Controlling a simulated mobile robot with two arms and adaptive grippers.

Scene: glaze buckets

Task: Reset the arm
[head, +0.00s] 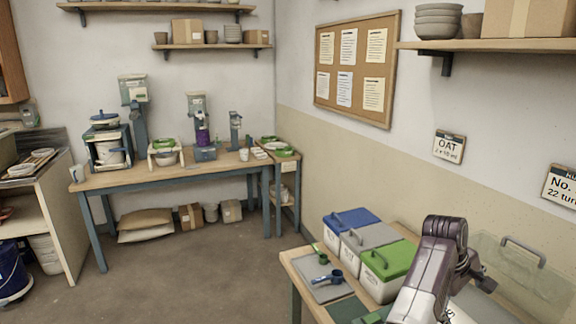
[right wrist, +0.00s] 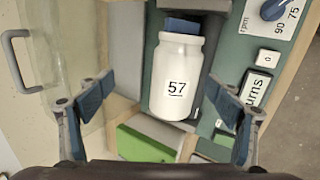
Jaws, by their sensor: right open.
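My right arm (head: 432,265) comes up from the lower right in the head view, over the near table; its fingers are hard to make out there. In the right wrist view my right gripper (right wrist: 161,88) is open, its blue-padded fingers wide apart and empty. Between and beyond the fingers is a white jar (right wrist: 177,75) marked 57, with a blue part at its top end. The jar sits in a dark holder of a teal machine (right wrist: 232,62). My left gripper is out of view.
The near table holds white bins with blue (head: 350,219), grey (head: 369,236) and green (head: 388,259) lids, plus scoops on a grey mat (head: 325,288). A clear cover with a handle (head: 524,250) is at the right. A workbench (head: 180,174) stands far back; the floor between is clear.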

